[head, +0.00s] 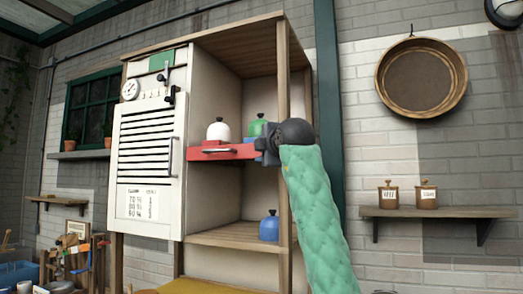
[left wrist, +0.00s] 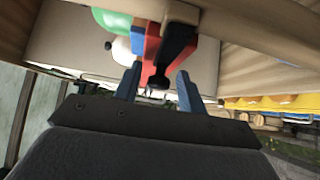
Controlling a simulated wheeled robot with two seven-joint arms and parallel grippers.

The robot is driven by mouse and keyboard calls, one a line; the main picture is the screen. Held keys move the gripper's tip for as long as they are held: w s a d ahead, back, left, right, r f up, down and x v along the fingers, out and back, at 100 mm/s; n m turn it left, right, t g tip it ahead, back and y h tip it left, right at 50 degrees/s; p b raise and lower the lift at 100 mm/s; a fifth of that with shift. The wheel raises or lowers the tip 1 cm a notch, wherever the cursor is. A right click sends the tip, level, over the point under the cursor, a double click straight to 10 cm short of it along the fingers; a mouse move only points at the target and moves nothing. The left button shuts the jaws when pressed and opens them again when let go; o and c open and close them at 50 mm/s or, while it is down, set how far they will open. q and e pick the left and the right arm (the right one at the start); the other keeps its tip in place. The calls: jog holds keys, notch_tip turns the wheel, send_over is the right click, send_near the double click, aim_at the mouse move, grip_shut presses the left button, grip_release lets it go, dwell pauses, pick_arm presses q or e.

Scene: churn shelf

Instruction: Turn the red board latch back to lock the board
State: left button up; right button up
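The red board (head: 222,153), with a pale handle on its front edge, sits across the middle of the open shelf bay. My left gripper (head: 266,147), on the green-sleeved arm, is at the board's right end by the shelf post. In the left wrist view a black lever (left wrist: 176,48), apparently the latch, hangs in front of the red part (left wrist: 156,40). The gripper's two blue fingers (left wrist: 158,86) stand apart on either side of the lever's lower end, with gaps visible. In the head view the gripper hides the latch. My right gripper is not in view.
A white canister (head: 218,130) and a green one (head: 257,126) stand by the board. A blue canister (head: 270,226) is on the shelf below. A wooden post (head: 284,210) stands close to my gripper. A white slatted panel (head: 146,150) is at left.

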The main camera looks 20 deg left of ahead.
pick_arm(q)
jog(key=b+v, duration=0.2)
jog(key=v, duration=0.6)
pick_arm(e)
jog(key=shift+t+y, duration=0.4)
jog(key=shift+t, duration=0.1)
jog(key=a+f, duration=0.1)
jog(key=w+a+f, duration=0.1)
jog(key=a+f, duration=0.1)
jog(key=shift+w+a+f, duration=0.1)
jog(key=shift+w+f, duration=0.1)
pick_arm(q)
jog(key=shift+a, duration=0.1)
jog(key=shift+w, duration=0.1)
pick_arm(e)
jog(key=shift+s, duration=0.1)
